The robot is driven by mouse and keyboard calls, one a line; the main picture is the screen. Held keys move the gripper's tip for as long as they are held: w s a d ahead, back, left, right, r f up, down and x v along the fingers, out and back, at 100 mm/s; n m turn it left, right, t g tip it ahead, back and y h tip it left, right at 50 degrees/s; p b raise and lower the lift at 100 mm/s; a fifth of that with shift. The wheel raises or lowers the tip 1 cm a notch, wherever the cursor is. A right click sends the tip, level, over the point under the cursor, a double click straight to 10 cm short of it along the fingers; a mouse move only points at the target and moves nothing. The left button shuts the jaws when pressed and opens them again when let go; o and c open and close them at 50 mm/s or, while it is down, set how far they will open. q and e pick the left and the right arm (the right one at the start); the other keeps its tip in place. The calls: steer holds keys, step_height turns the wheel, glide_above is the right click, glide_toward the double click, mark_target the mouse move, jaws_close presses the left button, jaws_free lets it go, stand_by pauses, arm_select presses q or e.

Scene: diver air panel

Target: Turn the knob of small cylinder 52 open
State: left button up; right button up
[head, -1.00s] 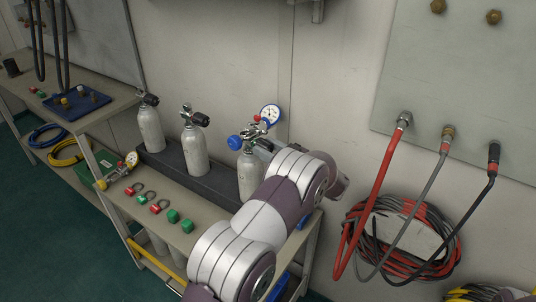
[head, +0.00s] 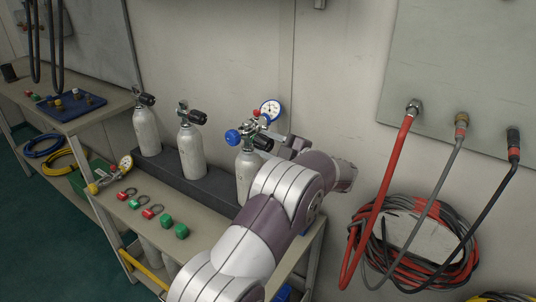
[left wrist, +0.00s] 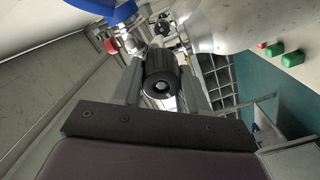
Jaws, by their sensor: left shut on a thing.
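Three small pale grey cylinders stand upright in a dark rack on the bench: a left one (head: 146,130), a middle one (head: 191,150) and a right one (head: 245,170). I cannot read their numbers. The right one carries a regulator with a blue knob (head: 232,137) and a gauge (head: 270,109). Its black valve knob (head: 263,142) points to the right. My left gripper (head: 280,143) is at this knob, partly hidden by my arm. In the left wrist view the black knob (left wrist: 161,75) sits between the two fingers, and the gripper is shut on it. My right gripper is out of view.
The dark rack (head: 210,184) stands against the wall. A second gauge (head: 125,162) and several red and green fittings (head: 166,220) lie on the bench front. Red, grey and black hoses (head: 378,190) hang at the right. A blue tray (head: 75,104) is at the far left.

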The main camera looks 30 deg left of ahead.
arm_select(q)
steer(key=n+b, duration=0.4)
steer(key=b, duration=0.1)
steer(key=n+b, duration=0.4)
steer(key=b, duration=0.1)
steer(key=n+b, duration=0.4)
steer(key=b, duration=0.2)
steer(key=shift+f+n+h, duration=0.4)
steer(key=shift+r+n+t+b, duration=0.25)
steer(key=shift+n+t+b, duration=0.15)
steer(key=shift+n+b, duration=1)
steer(key=o, duration=1.1)
steer(key=shift+c, duration=0.2)
steer(key=shift+s+r, duration=0.1)
steer(key=p+v, duration=0.2)
steer(key=v, duration=1)
steer(key=shift+d+p, duration=0.35)
steer(key=shift+p, duration=0.05)
